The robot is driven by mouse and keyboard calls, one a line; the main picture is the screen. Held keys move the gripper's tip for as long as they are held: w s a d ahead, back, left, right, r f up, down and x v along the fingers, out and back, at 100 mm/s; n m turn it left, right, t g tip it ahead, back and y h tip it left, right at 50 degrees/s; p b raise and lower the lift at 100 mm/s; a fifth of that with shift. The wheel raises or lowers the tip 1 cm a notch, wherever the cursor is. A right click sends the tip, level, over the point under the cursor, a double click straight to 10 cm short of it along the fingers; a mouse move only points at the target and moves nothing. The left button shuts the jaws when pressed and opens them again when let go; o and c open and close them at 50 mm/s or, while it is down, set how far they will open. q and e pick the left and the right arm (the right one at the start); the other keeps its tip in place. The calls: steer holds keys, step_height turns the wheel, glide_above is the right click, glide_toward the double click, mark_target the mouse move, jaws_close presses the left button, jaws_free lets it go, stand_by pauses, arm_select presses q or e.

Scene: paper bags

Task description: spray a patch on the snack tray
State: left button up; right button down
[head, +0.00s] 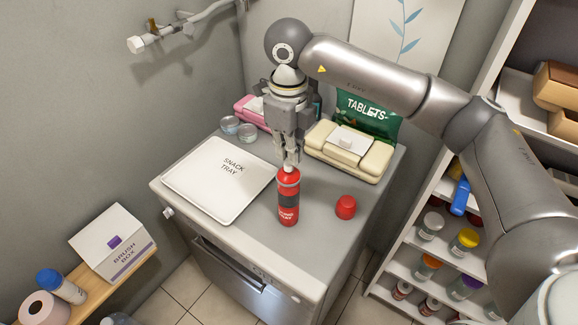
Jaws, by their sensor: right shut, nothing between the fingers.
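The snack tray (212,187) is a flat white tray with its name printed on it, lying on the left part of the grey counter top. A red spray can (289,199) with a dark band stands upright on the counter to the right of the tray. A red cap (345,207) sits apart from it, to the right. My right gripper (291,163) points down at the top of the can, its fingers closed together at the nozzle. Whether the fingertips touch the nozzle is hard to tell. My left gripper is not in view.
Behind stand two small glass jars (230,125), a pink pack (252,113), a cream wipes-like pack (350,150) and a green tablets bag (368,115). A shelf with several jars is right; a brush box (112,242) is lower left. The counter's front right is clear.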

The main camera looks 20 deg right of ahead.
steer(key=shift+f+b, duration=0.7)
steer(key=shift+f, duration=0.15)
steer(key=shift+r, duration=0.1)
steer(key=shift+r+p, duration=0.65)
steer(key=shift+r, duration=0.5)
steer(key=shift+f+b, duration=1.1)
steer(key=shift+f, duration=0.2)
steer(key=shift+r, duration=0.25)
steer(key=shift+r+p, duration=0.65)
steer(key=shift+r, duration=0.35)
